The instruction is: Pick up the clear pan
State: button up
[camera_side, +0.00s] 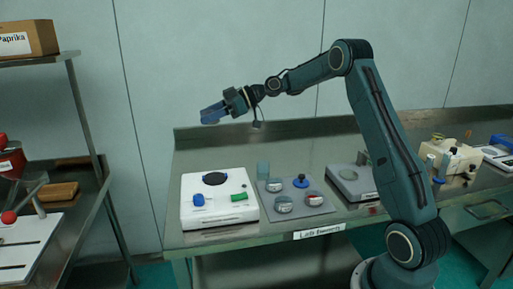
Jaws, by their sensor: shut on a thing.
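My gripper (212,113) is raised high above the back left of the bench, pointing left. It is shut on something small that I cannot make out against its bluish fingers. I cannot identify the clear pan for certain at this size.
A white machine (218,217) with a black disc, a blue part and a green part stands at the bench's left. A beige device (452,158) is at the right. Shelving (72,90) stands left; the air around my gripper is clear.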

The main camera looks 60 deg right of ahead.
jog(key=shift+r, duration=0.35)
jog(key=shift+w+f, duration=0.1)
dwell(0.4)
jog(key=shift+w+d+f+m+t+h, duration=0.15)
jog(key=shift+w+f+m+t+h, duration=0.15)
jog(key=shift+m+t, duration=0.1)
jog(key=w+d+f+m+t+h, duration=0.3)
jog(key=w+d+f+m+h, duration=0.15)
jog(key=f+m+h, duration=0.3)
jog(key=s+d+f+m+g+h, duration=0.1)
jog(key=s+d+f+m+h, duration=0.3)
jog(key=d+f+m+h, duration=0.3)
jog(key=s+d+m+g+h, duration=0.2)
jog(key=s+d+h, duration=0.2)
jog(key=s, duration=0.3)
jog(key=shift+d+r+m+g, duration=0.2)
jog(key=shift+d+m+g, duration=0.2)
jog(key=shift+d, duration=0.15)
jog(key=shift+s+d+f, duration=0.1)
